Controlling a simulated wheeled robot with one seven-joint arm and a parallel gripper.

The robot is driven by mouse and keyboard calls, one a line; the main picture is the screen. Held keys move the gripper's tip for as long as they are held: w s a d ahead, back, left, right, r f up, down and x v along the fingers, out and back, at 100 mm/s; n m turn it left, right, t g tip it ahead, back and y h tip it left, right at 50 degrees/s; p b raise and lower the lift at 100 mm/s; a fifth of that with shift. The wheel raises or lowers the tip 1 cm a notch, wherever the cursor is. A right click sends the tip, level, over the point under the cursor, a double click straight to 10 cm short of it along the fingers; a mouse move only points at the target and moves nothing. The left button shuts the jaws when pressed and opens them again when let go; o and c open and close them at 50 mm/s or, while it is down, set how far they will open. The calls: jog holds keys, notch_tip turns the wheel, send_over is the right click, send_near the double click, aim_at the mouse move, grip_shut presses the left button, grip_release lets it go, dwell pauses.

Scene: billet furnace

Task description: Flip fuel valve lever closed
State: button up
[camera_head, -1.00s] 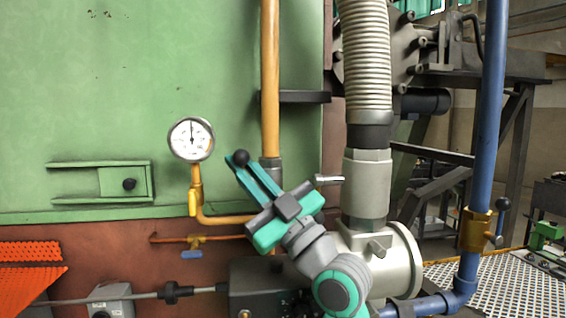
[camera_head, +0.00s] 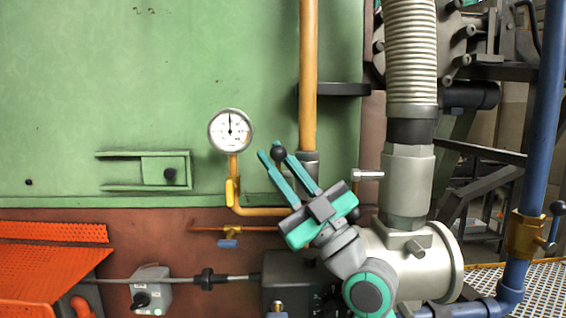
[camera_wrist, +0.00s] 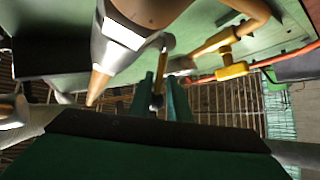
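The valve body on the pipe (camera_head: 309,160) is partly hidden behind my fingers.
A pressure gauge (camera_head: 231,130) stands left of the lever on a thin yellow pipe. A ribbed hose (camera_head: 410,60) and a grey blower housing (camera_head: 410,260) are close on the right. A blue pipe (camera_head: 543,110) with its own black-knobbed lever (camera_head: 556,215) stands farther right.

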jog(key=shift+s, duration=0.1)
jog(key=shift+r, duration=0.15)
jog(key=shift+r, duration=0.3)
notch_tip(320, 180, up, 3)
jog(key=shift+s+f, duration=0.1)
jog(key=s+r, duration=0.9)
jog(key=s, duration=0.4)
jog(key=shift+s+a+r, duration=0.15)
jog(key=shift+s+a, duration=0.2)
jog(key=shift+a, duration=0.05)
